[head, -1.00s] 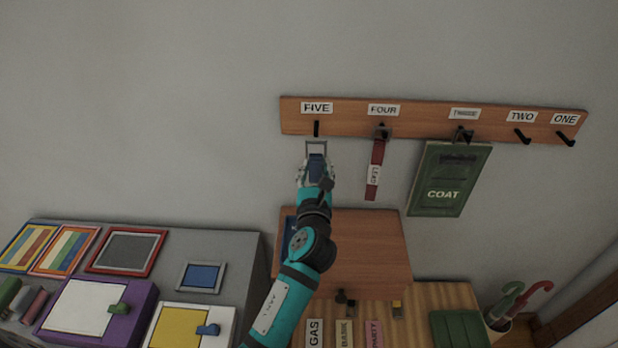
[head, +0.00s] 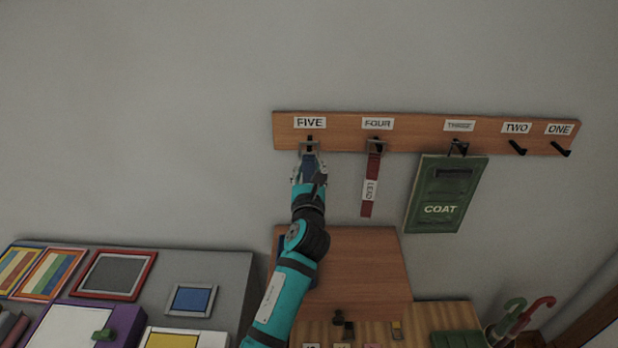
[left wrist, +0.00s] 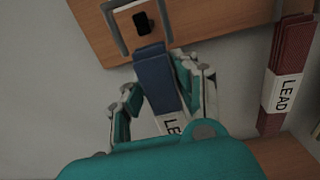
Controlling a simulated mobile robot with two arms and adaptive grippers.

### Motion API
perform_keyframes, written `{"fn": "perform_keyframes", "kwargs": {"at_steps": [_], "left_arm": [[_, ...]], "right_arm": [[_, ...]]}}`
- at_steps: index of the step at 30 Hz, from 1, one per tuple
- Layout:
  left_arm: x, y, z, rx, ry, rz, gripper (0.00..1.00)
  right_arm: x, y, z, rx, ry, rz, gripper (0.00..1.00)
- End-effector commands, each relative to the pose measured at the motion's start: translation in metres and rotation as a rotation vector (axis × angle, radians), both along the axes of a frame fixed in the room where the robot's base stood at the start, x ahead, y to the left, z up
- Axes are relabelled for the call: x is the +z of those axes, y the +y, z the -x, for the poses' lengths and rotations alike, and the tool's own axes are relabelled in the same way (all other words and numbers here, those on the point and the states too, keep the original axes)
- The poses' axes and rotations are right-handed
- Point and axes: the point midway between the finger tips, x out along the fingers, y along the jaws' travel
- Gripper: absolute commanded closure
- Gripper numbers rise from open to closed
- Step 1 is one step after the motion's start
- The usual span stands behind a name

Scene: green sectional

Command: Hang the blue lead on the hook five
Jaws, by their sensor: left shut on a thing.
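The blue lead (head: 308,167) is a blue strap with a square metal loop at its top and a white label, partly hidden. My left gripper (head: 309,178) is shut on the strap just below the loop. The lead also shows in the left wrist view (left wrist: 155,75), upright between the fingers (left wrist: 158,88). Hook five (head: 310,140) is a black peg under the FIVE label. In the left wrist view the peg (left wrist: 141,22) appears inside the loop's outline. I cannot tell whether the peg passes through the loop. My right gripper is not in view.
A red lead (head: 370,185) hangs on hook four, close to the right. Hooks two (head: 517,147) and one (head: 560,149) are bare. A wooden cabinet (head: 355,265) stands below. The wall to the left is clear.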

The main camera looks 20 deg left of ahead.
Motion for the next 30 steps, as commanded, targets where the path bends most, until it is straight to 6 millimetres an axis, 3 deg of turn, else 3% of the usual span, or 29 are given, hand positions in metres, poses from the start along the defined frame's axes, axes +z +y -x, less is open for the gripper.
{"fn": "perform_keyframes", "kwargs": {"at_steps": [15,30], "left_arm": [[-0.006,0.008,-0.029,-0.001,0.001,-0.002,1.0],[-0.015,0.01,-0.037,-0.001,-0.001,0.0,1.0]], "right_arm": [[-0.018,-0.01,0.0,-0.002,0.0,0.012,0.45],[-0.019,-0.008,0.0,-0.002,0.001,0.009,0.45]]}}
